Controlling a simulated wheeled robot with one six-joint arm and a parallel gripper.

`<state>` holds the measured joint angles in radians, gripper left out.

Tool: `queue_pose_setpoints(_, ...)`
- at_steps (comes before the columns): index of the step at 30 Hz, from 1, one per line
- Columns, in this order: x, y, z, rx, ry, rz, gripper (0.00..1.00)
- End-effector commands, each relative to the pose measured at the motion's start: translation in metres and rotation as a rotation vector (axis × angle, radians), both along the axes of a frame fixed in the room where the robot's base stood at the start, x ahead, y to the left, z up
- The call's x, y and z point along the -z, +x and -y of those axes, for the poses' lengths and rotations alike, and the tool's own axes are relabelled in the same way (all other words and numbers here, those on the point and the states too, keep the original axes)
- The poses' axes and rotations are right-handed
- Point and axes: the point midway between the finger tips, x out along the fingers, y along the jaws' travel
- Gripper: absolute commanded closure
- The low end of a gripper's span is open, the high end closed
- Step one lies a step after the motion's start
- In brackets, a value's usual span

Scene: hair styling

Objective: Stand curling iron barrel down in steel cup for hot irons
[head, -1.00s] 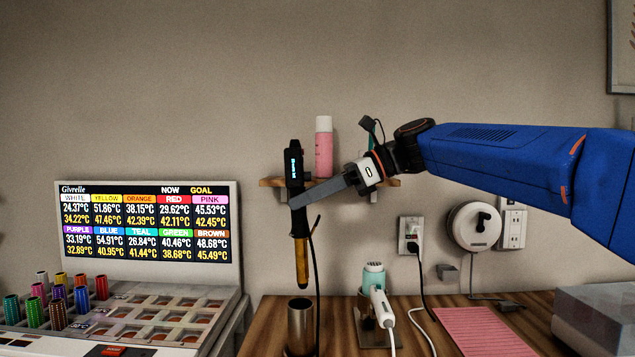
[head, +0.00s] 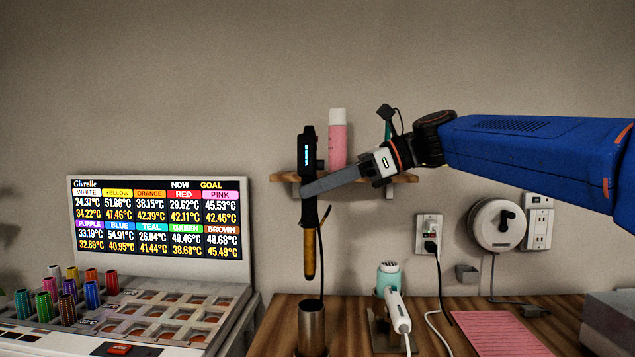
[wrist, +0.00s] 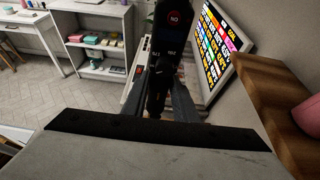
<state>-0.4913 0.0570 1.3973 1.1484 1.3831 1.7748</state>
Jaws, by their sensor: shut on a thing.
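The curling iron (head: 308,150) hangs upright, black handle with a small lit display at the top and amber barrel pointing down. My gripper (head: 311,190) is shut on its handle, reaching in from the right. The steel cup (head: 312,328) stands on the wooden counter below, and the barrel tip is above its rim, apart from it, roughly in line in the head view. In the wrist view my gripper (wrist: 158,98) holds the dark handle of the curling iron (wrist: 157,80) between its fingers; the barrel and the cup are hidden there.
A hair dryer (head: 391,290) in a holder stands right of the cup, with a pink mat (head: 500,333) beyond. A roller heater with a display (head: 160,220) is at left. A wall shelf (head: 402,178) carrying a pink can (head: 338,140) is behind the iron. A cord hangs beside the barrel.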

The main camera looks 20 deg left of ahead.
Motion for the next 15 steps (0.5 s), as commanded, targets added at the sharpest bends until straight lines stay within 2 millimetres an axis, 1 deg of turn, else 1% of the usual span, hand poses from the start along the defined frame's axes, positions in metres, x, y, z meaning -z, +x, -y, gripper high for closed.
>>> queue_pose_setpoints(15, 0.029, 0.0, 0.0, -0.001, 0.0, 0.0, 1.0)
